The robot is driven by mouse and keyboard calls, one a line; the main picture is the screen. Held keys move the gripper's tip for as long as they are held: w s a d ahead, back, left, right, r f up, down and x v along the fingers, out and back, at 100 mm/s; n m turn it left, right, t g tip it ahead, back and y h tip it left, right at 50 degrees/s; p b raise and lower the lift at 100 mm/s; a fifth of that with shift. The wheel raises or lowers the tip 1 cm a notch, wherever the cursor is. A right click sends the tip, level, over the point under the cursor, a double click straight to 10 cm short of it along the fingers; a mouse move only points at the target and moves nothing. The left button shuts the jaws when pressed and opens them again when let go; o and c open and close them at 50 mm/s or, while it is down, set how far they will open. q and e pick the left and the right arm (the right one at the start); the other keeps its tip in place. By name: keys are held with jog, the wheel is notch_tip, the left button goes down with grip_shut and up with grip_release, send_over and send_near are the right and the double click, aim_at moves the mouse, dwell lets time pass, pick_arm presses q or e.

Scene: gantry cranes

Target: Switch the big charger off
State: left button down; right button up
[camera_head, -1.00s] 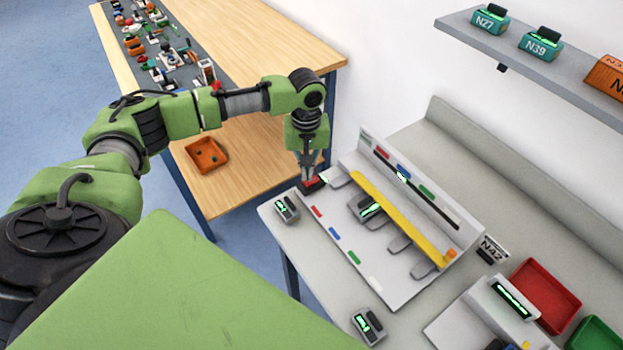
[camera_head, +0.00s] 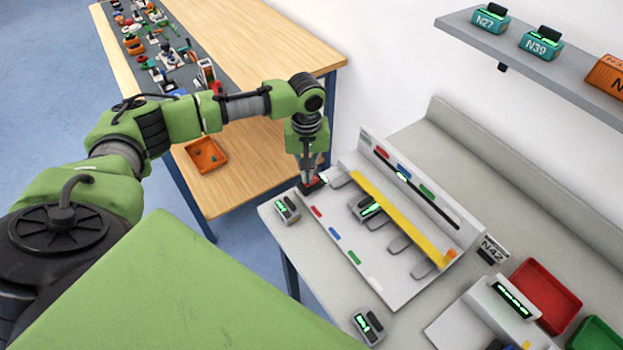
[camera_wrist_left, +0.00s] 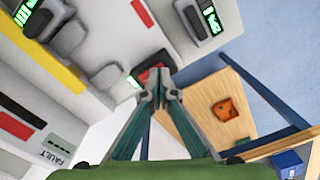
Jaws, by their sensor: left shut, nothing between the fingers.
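The big charger (camera_head: 345,248) is the long white unit on the grey bench, with coloured marks, a yellow bar (camera_head: 400,218) and a row of grey bays. Green lights on it are lit. A red and black switch (camera_wrist_left: 150,74) sits at its left end, with a small green light beside it. My left gripper (camera_head: 312,186) is shut and empty, pointing down at the switch. Its fingertips (camera_wrist_left: 158,96) are at or just above the switch and partly hide it; I cannot tell whether they touch. My right gripper is not in view.
Small grey devices with green displays (camera_head: 287,209) (camera_head: 368,326) stand beside the charger. A red bin (camera_head: 545,295) is at the right. A wooden table (camera_head: 235,180) with an orange tray (camera_head: 206,154) stands behind the arm. A shelf (camera_head: 540,70) overhangs the upper right.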

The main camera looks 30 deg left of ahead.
pick_arm(q)
jog(key=shift+s+f, duration=0.15)
jog(key=shift+f, duration=0.5)
dwell(0.3)
notch_tip(320, 180, up, 2)
jog(key=shift+p, duration=1.2)
notch_tip(320, 180, up, 5)
jog(key=p, duration=0.6)
